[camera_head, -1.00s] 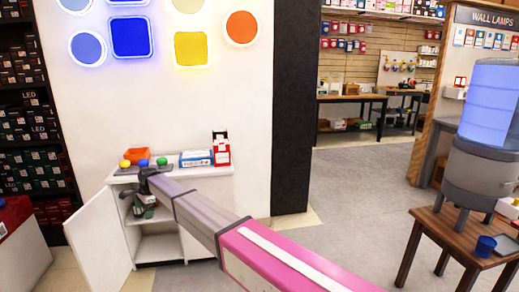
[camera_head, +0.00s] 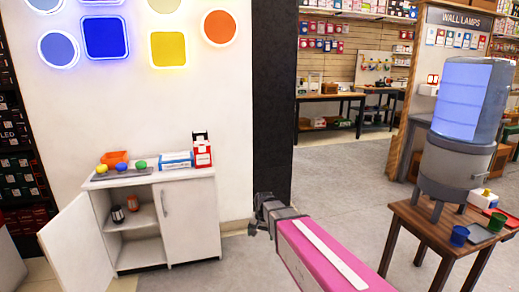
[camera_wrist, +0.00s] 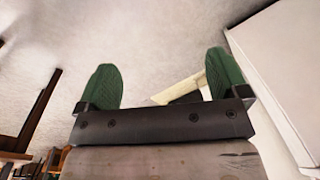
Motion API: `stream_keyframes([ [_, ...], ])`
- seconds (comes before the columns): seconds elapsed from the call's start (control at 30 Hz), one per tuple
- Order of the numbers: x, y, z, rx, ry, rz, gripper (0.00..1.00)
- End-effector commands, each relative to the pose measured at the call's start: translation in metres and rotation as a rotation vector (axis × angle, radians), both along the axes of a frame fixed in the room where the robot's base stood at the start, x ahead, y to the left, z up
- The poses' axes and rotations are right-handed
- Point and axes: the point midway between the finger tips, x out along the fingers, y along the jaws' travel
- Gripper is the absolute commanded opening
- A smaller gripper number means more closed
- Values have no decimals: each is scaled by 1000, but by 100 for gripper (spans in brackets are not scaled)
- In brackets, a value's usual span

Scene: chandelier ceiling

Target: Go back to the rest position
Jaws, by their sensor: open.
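My gripper (camera_head: 254,226) hangs in the air to the right of the white cabinet (camera_head: 192,222), apart from it. In the wrist view its two green-padded fingers (camera_wrist: 163,80) are spread wide, with nothing held between them. Pale floor shows beyond them. The cabinet's left door (camera_head: 75,245) stands open; its right door is shut. Two small items, a dark one (camera_head: 117,214) and a reddish one (camera_head: 132,203), stand on the upper shelf inside.
An orange container (camera_head: 115,157), several small balls, a blue-white box (camera_head: 176,160) and a red-white box (camera_head: 203,155) sit on the cabinet top. A wooden table (camera_head: 408,216) with a water dispenser (camera_head: 457,165) stands at right. Grey floor (camera_head: 335,185) between is clear.

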Motion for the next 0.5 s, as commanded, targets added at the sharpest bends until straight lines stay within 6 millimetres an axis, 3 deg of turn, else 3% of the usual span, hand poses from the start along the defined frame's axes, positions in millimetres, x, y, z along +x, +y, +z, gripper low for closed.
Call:
stream_keyframes([
  [0.03,-21,-30,1,-11,0,15,93],
  [0.2,-68,-105,-1,-44,2,93,93],
  [0.3,-93,-140,-2,-61,5,135,93],
  [0.5,-124,-177,-1,-80,10,191,93],
])
